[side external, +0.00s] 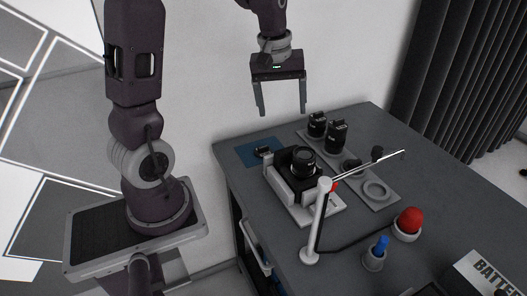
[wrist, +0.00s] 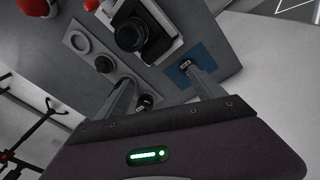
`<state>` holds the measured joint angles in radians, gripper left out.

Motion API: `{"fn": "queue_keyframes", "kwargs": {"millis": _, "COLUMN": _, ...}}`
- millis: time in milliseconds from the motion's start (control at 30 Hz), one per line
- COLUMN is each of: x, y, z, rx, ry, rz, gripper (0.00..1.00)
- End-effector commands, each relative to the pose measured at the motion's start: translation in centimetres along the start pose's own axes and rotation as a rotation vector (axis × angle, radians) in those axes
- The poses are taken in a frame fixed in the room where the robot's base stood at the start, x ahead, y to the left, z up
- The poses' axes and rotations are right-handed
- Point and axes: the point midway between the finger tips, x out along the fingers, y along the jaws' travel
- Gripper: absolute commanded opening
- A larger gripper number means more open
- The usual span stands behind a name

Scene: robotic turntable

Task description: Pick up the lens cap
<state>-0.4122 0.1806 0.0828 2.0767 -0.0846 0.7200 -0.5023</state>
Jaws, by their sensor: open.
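A dark round disc, which looks like the lens cap (side external: 351,166), lies in the grey tray (side external: 395,203) between the black lenses and an empty-looking ring. In the wrist view the lens cap (wrist: 104,64) shows left of the fingers. My gripper (side external: 282,112) is open and empty, high above the back of the table. In the wrist view my gripper (wrist: 163,82) has its fingers spread wide, with one finger overlapping the tray and partly hiding the lenses.
A camera (side external: 297,163) sits on a white stand beside the tray. A blue mat (side external: 246,150) holds a small black item. Two black lenses (side external: 336,137) stand upright in the tray. A white post with a thin arm (side external: 318,220) reaches over the tray. A red dome (side external: 410,221) is at right.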

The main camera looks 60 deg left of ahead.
Motion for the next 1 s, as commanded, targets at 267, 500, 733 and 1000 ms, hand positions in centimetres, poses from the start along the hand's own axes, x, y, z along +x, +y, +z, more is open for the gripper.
{"fn": "queue_keyframes", "kwargs": {"millis": 267, "x": 12.4, "y": -6.0, "z": -8.5, "rx": -0.492, "ry": -0.080, "rz": -0.143, "gripper": 0.78}}
{"fn": "queue_keyframes", "kwargs": {"millis": 500, "x": 15.7, "y": -6.9, "z": -8.2, "rx": -0.523, "ry": -0.086, "rz": -0.153, "gripper": 0.78}}
{"fn": "queue_keyframes", "kwargs": {"millis": 733, "x": 19.6, "y": -7.5, "z": -7.1, "rx": -0.520, "ry": -0.087, "rz": -0.153, "gripper": 0.78}}
{"fn": "queue_keyframes", "kwargs": {"millis": 1000, "x": 20.1, "y": -7.5, "z": -7.0, "rx": -0.518, "ry": -0.084, "rz": -0.151, "gripper": 0.78}}
